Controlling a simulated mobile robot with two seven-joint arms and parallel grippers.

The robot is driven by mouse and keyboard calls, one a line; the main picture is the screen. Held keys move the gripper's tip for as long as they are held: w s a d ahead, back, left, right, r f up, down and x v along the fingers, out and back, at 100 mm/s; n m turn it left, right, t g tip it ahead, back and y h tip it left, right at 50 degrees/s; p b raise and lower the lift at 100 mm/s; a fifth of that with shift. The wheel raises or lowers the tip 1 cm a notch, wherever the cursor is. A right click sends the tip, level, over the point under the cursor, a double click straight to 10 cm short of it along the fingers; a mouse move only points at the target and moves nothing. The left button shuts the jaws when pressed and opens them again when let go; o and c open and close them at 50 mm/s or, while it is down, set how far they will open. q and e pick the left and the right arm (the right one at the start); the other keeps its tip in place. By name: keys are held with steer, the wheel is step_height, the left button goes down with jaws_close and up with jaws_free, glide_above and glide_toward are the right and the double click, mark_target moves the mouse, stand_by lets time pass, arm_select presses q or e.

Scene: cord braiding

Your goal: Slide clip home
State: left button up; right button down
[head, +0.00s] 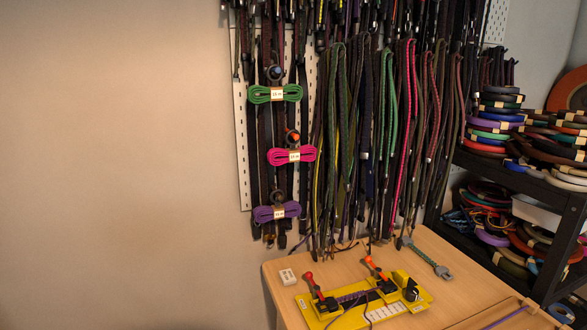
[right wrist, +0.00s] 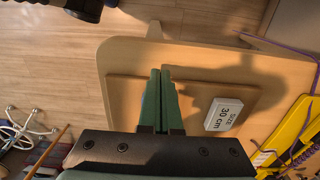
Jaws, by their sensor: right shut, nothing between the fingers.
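A yellow jig (head: 325,318) lies on the wooden table (head: 275,292) in the head view. It carries two toggle clamps with red-orange handles, the left clamp (head: 318,290) and the right clamp (head: 378,275). A dark purple cord (head: 358,296) runs between them. A black knob (head: 411,291) sits at the jig's right end. I cannot make out a separate clip. In the right wrist view, my right gripper (right wrist: 160,72) is shut and empty over the table's corner area. Part of the yellow jig (right wrist: 290,135) shows at the right edge there. My left gripper is in neither view.
A white block marked 30 cm (right wrist: 224,114) lies between my right gripper and the jig. Hanging cords (head: 345,130) fill the wall behind. A black shelf (head: 520,172) with coils stands right.

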steer(key=shift+w+d+p, duration=0.3)
steer(key=shift+d+p, duration=0.15)
steer(key=shift+d, duration=0.4)
steer(key=shift+w+d+p, duration=0.3)
steer(key=shift+d+p, duration=0.2)
steer(key=shift+d, duration=0.35)
steer(key=shift+w+d+p, duration=0.3)
steer(key=shift+d+p, duration=0.15)
steer(key=shift+d, duration=0.4)
steer(key=shift+w+d, duration=0.15)
steer(key=shift+d, duration=0.2)
steer(key=shift+w+d, duration=0.1)
steer(key=shift+d, duration=0.2)
steer(key=shift+a+p, duration=0.1)
steer(key=shift+p, duration=0.2)
steer(key=r+p, duration=0.1)
steer(key=a+r+p, duration=0.1)
steer(key=p, duration=0.1)
steer(key=shift+s+a+r+p, duration=0.2)
steer(key=shift+s+r+p, duration=0.1)
steer(key=shift+r+p, duration=0.1)
steer(key=shift+s+a+r, duration=0.1)
steer(key=shift+a+r, duration=0.25)
steer(key=shift+r, duration=0.2)
steer(key=shift+s+a+r, duration=0.1)
steer(key=shift+a+r, duration=0.25)
steer(key=shift+r, duration=0.2)
